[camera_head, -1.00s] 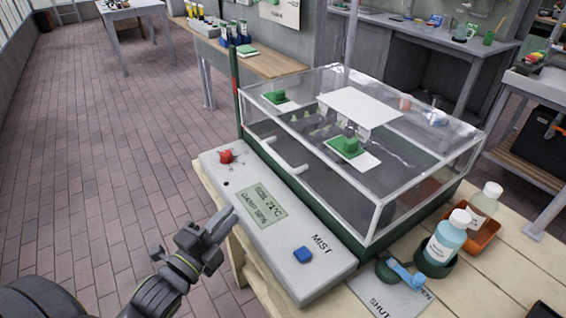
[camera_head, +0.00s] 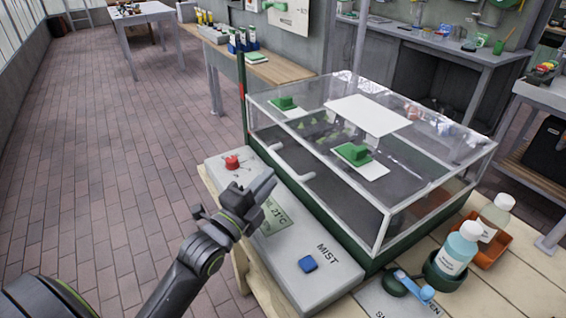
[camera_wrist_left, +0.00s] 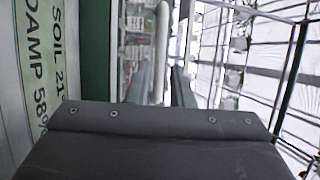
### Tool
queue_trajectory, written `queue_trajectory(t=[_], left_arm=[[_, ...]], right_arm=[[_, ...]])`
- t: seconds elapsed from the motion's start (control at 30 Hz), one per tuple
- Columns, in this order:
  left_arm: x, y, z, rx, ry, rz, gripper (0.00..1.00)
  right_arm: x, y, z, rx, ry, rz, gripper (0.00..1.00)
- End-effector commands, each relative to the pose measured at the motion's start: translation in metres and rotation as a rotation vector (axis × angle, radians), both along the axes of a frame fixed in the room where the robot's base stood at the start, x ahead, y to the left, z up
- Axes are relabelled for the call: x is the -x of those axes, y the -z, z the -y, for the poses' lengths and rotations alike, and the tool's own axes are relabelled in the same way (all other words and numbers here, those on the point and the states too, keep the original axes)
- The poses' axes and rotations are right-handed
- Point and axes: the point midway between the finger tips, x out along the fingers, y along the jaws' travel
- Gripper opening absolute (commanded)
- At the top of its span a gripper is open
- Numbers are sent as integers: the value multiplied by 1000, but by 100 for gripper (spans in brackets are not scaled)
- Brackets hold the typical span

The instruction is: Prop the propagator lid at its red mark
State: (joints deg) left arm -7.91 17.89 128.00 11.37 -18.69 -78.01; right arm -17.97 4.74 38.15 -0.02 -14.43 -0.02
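The propagator has a dark green base (camera_head: 355,232) and a clear lid with a white frame (camera_head: 377,235), lying shut on it. A white bar handle (camera_head: 291,163) sits on the lid's near left side. A green post (camera_head: 243,112) with a red mark (camera_head: 241,88) stands at the back left corner. My left gripper (camera_head: 272,184) hangs above the grey control panel, just short of the handle. In the left wrist view its two fingers (camera_wrist_left: 163,85) are apart, and the white handle (camera_wrist_left: 162,45) shows ahead between them. Nothing is held. My right gripper is not in view.
The panel carries a red knob (camera_head: 232,163), a display (camera_head: 277,217) and a blue button (camera_head: 308,264). The tiled floor on the left is clear.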

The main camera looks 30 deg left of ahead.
Motion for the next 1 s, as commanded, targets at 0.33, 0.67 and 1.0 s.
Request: queue_trajectory(t=[0.33, 0.67, 1.0], left_arm=[[-53, -10, 7, 2, 0, 1, 21], [-65, -12, 9, 2, 0, 0, 21], [-64, -11, 9, 2, 0, 0, 0]], right_arm=[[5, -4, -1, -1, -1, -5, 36], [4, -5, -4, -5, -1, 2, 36], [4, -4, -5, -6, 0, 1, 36]])
